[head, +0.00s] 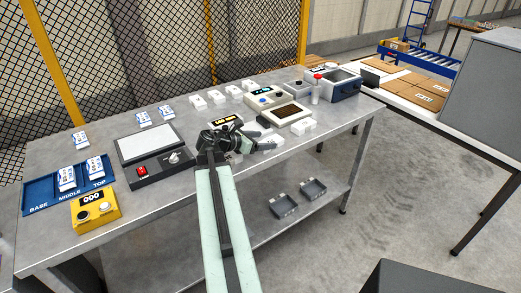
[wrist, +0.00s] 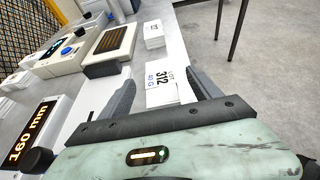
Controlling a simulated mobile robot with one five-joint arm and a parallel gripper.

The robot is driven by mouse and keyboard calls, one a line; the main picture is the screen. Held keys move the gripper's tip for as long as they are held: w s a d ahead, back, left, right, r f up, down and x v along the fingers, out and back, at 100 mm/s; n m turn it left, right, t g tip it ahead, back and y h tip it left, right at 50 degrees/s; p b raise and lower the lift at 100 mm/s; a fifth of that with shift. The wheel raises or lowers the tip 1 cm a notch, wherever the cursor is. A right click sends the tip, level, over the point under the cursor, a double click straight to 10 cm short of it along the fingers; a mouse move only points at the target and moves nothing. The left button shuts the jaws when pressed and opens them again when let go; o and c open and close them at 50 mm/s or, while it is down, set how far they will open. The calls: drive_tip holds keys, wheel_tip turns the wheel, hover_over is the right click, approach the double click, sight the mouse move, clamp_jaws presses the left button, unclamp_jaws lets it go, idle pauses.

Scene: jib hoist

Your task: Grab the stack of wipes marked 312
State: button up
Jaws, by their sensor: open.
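The white stack of wipes marked 312 (wrist: 162,84) lies on the metal table, between the two dark fingers of my gripper (wrist: 160,80) in the wrist view. My gripper is open, with one finger on each side of the stack and the palm nearer the camera. I cannot tell whether the fingers touch it. In the head view my gripper (head: 268,138) reaches right, low over the table's front part, and white wipes show partly hidden around its fingers.
Another white stack (wrist: 153,33) stands just beyond, its mark too small to read; it also shows in the head view (head: 303,127). Left of the fingers are a device with a brown panel (wrist: 114,42) and a display box (wrist: 32,132). The table's front edge is close on the right.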

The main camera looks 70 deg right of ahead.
sight(276, 139)
drive_tip(key=shift+b+x, duration=0.45)
drive_tip(key=shift+x, duration=0.75)
drive_tip(key=b+x, duration=0.1)
drive_tip(key=x, duration=0.4)
drive_tip(key=shift+d+b, duration=0.15)
drive_tip(key=shift+b, duration=0.25)
drive_tip(key=c, duration=1.5)
drive_tip(key=shift+o, duration=0.2)
wheel_tip(276, 139, up, 10)
drive_tip(key=p, duration=1)
